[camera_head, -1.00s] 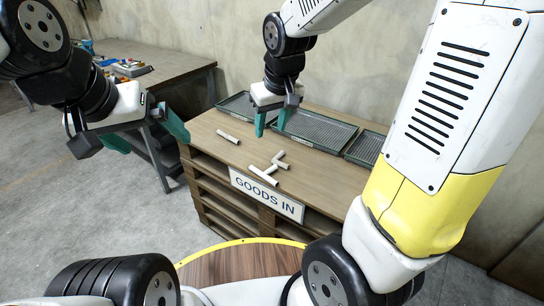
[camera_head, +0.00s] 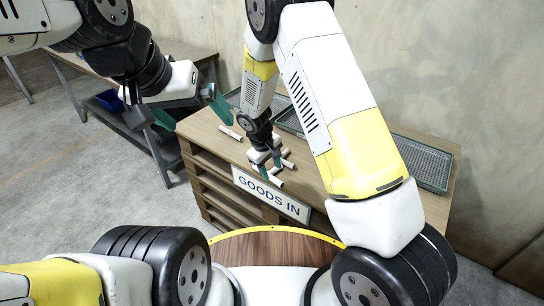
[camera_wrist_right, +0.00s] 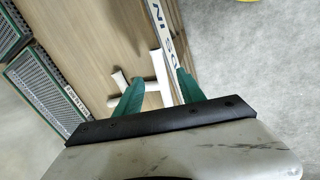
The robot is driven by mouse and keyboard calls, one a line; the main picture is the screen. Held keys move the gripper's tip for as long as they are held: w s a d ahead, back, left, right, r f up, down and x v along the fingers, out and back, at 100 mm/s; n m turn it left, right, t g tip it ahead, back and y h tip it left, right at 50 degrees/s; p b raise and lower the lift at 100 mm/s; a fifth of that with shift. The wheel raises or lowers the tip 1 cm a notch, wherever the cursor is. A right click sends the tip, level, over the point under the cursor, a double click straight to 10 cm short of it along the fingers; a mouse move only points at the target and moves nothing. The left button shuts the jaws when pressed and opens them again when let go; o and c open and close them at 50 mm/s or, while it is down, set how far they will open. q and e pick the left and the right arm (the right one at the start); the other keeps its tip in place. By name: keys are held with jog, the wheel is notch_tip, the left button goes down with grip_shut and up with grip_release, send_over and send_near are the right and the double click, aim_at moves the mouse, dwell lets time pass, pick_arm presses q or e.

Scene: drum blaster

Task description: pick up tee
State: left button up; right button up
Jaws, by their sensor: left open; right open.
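The pale tee lies on the wooden bench top, partly hidden by my right gripper in the head view; its bar (camera_head: 275,180) shows by the fingers. In the right wrist view, the bar (camera_wrist_right: 159,72) shows between the fingertips, with a stem and another short pale piece (camera_wrist_right: 119,79) to its left; whether these are all one part I cannot tell. My right gripper (camera_head: 270,172) is open, pointing down over the parts, its teal fingers (camera_wrist_right: 161,76) on either side of the bar. Contact cannot be told.
A loose pale rod (camera_head: 230,132) lies at the bench's left. Ribbed trays (camera_head: 425,162) line its back edge, partly behind my right arm. A "GOODS IN" sign (camera_head: 270,194) stands at the front edge. Another workbench (camera_head: 196,58) is at the far left.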

aim_at(274, 178)
jog(key=x, duration=0.5)
jog(key=shift+w+f, duration=0.1)
jog(key=shift+f, duration=0.1)
jog(key=shift+c, duration=0.3)
grip_shut()
